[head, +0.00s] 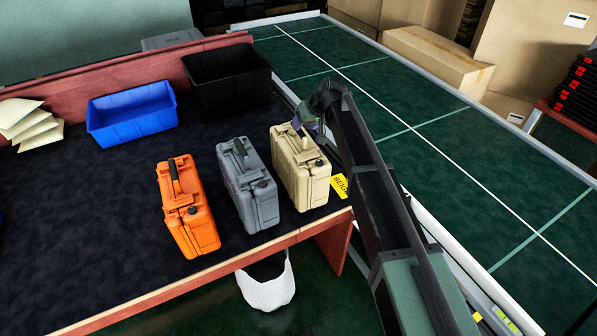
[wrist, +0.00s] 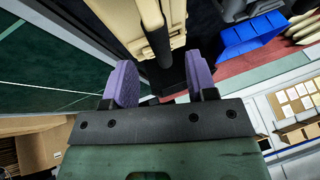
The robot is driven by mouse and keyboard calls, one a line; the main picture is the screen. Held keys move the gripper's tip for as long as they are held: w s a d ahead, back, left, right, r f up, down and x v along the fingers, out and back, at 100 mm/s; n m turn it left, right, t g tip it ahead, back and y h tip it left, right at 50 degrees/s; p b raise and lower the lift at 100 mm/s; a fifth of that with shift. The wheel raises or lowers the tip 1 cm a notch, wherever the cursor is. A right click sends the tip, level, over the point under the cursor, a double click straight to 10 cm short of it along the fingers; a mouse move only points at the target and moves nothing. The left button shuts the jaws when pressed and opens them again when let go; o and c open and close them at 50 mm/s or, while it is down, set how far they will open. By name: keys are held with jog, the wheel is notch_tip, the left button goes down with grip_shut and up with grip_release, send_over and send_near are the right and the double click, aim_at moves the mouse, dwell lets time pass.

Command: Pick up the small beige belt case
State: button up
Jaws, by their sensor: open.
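The beige case (head: 300,175) stands upright on the dark table top at the right end of a row of three cases. In the wrist view the gripper (wrist: 160,65) is open, with purple fingers spread to either side of the dark handle (wrist: 154,32). The beige case (wrist: 120,22) fills the top of that view. Contact between fingers and handle cannot be told.
A grey case (head: 246,185) stands close left of the beige one, and an orange case (head: 187,210) further left. Blue (head: 132,114) and black (head: 229,80) bins stand behind. The green conveyor belt (head: 430,115) to the right is bare.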

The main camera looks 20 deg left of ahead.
aim_at(300, 131)
jog(key=b+x, duration=0.4)
jog(key=shift+a+f, duration=0.1)
jog(key=shift+f, duration=0.35)
jog(key=shift+a+f+b, duration=0.25)
jog(key=shift+a+b, duration=0.05)
jog(key=shift+r, duration=0.3)
grip_shut()
dwell(0.3)
